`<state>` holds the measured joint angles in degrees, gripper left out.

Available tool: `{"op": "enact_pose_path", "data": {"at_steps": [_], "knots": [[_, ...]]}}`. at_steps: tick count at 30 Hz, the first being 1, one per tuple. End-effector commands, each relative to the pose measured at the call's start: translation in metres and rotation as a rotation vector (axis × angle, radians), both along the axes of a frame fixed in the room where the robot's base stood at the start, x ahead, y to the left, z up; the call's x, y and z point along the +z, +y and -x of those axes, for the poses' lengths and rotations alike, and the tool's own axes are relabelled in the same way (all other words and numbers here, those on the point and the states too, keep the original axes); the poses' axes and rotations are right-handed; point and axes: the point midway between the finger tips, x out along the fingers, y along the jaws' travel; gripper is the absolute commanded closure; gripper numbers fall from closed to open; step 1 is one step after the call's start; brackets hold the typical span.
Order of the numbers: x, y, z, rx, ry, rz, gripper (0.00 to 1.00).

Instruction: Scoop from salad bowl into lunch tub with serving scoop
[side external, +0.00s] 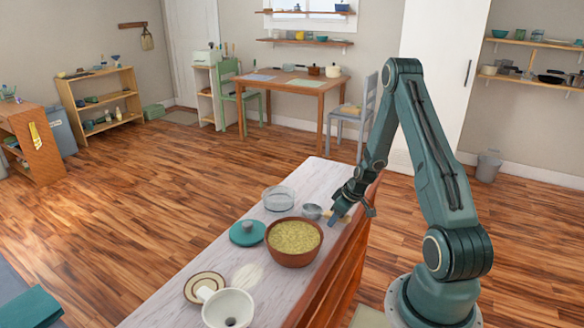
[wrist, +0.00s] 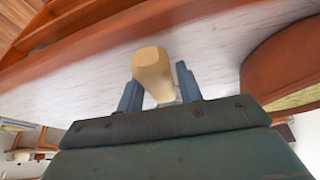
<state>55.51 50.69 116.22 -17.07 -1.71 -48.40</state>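The salad bowl (side external: 292,261), reddish brown and full of yellow-green food, stands on the counter in the side view. Its edge also shows at right in the wrist view (wrist: 283,68). A round clear tub (side external: 279,205), apparently the lunch tub, stands behind it and looks empty. The serving scoop has a metal cup (side external: 311,211) beside the bowl and a pale wooden handle (wrist: 152,72). My gripper (side external: 338,211) is low over the counter at the handle. In the wrist view, the handle lies between my two fingers (wrist: 158,92); whether they press on it is unclear.
A teal lid (side external: 247,232) lies left of the bowl. A pale patch marks the counter (side external: 175,300). The counter's right edge is close to my gripper.

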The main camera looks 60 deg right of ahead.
Motion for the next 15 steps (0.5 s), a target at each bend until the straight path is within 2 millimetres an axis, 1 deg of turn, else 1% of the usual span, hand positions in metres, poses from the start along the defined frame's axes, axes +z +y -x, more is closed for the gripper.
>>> {"op": "enact_pose_path", "data": {"at_steps": [1, 3, 5, 15], "knots": [[0.0001, 0.0, 0.0, 0.0, 0.0, 0.0, 0.75], [0.0001, 0.0, 0.0, 0.0, 0.0, 0.0, 0.89], [0.0001, 0.0, 0.0, 0.0, 0.0, 0.0, 1.0], [0.0055, -0.0003, -0.0001, 0.0, -0.001, 0.0, 1.0]]}}
